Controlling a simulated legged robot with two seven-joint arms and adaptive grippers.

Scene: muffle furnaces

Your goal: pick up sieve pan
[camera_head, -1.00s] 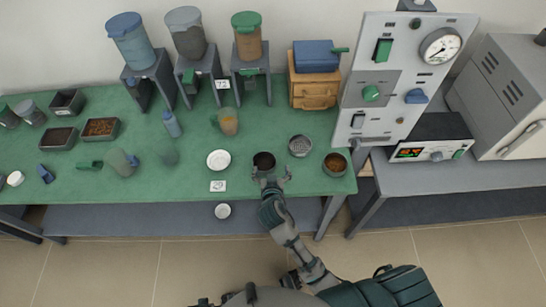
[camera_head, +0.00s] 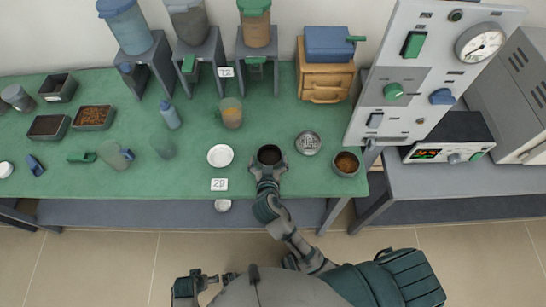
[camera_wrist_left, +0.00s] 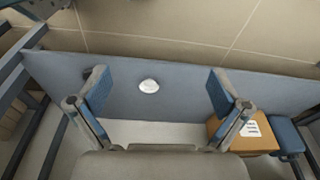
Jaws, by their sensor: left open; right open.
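A dark, round, open pan (camera_head: 269,154) stands on the green table (camera_head: 240,186) near its front edge. My right gripper (camera_head: 268,170) is open at the near side of this pan, with its fingers spread at the pan's sides; I cannot tell whether they touch it. A round perforated sieve (camera_head: 308,143) lies to the right of the pan, and a round pan with brown grains (camera_head: 346,163) is farther right. My left gripper (camera_head: 195,288) is low in the head view, away from the table. In the left wrist view its two fingers (camera_wrist_left: 160,93) are apart, with nothing between them.
A jug (camera_head: 230,113), hoppers on stands, and a wooden box (camera_head: 325,82) stand behind. A control panel (camera_head: 420,75) rises at the right. A white dish sits on the lower shelf (camera_wrist_left: 190,85).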

